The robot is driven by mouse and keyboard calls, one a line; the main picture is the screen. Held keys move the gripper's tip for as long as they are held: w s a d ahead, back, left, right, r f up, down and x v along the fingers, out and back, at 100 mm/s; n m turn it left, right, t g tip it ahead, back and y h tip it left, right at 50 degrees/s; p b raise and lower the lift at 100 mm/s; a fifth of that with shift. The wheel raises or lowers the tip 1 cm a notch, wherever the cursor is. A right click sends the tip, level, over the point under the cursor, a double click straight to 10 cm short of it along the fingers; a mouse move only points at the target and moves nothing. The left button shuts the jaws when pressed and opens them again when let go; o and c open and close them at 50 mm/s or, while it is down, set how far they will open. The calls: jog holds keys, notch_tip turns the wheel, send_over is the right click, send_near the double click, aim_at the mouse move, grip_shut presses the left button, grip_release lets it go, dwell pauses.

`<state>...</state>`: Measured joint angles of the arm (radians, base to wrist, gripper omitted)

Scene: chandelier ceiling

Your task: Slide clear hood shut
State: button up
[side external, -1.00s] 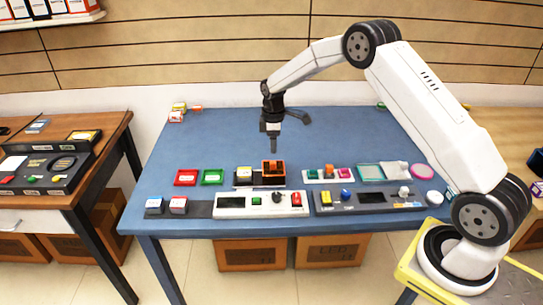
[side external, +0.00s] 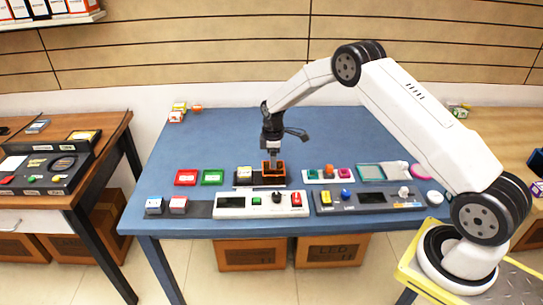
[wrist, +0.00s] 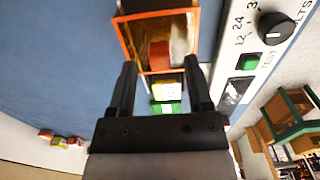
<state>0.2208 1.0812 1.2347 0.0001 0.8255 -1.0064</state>
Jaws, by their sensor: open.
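The clear hood (side external: 280,166) has an orange frame and stands on a dark base at the middle of the blue table. In the wrist view the hood (wrist: 122,38) shows its orange rim, with a red part and a pale blurred part within it. My gripper (side external: 272,163) is low at the hood in the side view; the exact gap is hard to tell. In the wrist view my gripper (wrist: 163,75) is open, its two fingers apart near the hood's near edge. A yellow block (wrist: 167,90) and a green block (wrist: 167,107) show between the fingers.
A white panel (side external: 232,203) with a knob and buttons lies in front, beside a grey panel (side external: 335,207). Red (side external: 186,177) and green (side external: 212,177) trays lie left of the hood. A row of coloured switches (side external: 328,173) is to the right.

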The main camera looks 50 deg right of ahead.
jog(key=shift+f, duration=0.85)
grip_shut()
dwell(0.9)
